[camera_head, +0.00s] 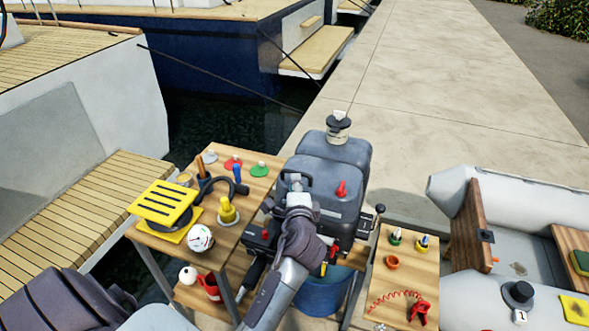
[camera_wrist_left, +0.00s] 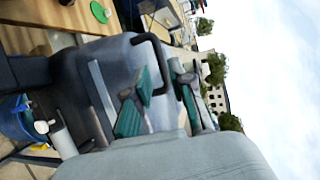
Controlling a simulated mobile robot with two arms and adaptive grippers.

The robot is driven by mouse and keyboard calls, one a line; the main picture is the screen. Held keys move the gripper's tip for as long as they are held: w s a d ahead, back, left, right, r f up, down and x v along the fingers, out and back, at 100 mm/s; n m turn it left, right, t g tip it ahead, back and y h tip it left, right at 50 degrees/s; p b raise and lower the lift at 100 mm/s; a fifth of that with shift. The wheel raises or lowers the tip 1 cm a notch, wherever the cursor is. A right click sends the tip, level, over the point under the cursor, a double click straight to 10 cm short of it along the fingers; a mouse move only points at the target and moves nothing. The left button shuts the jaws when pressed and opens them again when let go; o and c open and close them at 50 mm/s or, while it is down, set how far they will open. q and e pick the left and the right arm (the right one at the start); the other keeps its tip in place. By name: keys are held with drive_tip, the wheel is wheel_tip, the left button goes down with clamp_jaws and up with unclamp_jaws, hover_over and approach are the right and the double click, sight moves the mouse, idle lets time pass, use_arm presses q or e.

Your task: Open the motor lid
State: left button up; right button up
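The grey outboard motor (camera_head: 345,204) stands in the middle of the head view. A black loop handle (camera_head: 296,175) rises from its top; in the wrist view this handle (camera_wrist_left: 152,50) is also seen. The lid looks down, though my arm hides part of it. My left gripper (camera_head: 297,190) is over the front of the motor at the handle. In the wrist view its green-padded fingers (camera_wrist_left: 160,105) are apart, with the lower end of the handle between them in the picture. I cannot tell whether they touch it. My right gripper is not in view.
A wooden table (camera_head: 262,188) on the left holds a yellow grille (camera_head: 162,204), a round gauge (camera_head: 200,238) and small tools. A smaller table (camera_head: 408,270) on the right holds pots and a red coiled cord. A blue bucket (camera_head: 322,296) stands below the motor.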

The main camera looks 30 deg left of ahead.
sight(320, 181)
use_arm(q)
drive_tip(key=x, duration=0.6)
drive_tip(key=shift+w+a+f+p, duration=0.1)
drive_tip(key=shift+w+a+p, duration=0.15)
drive_tip(key=shift+w+p, duration=0.15)
drive_tip(key=shift+s, duration=0.1)
clamp_jaws()
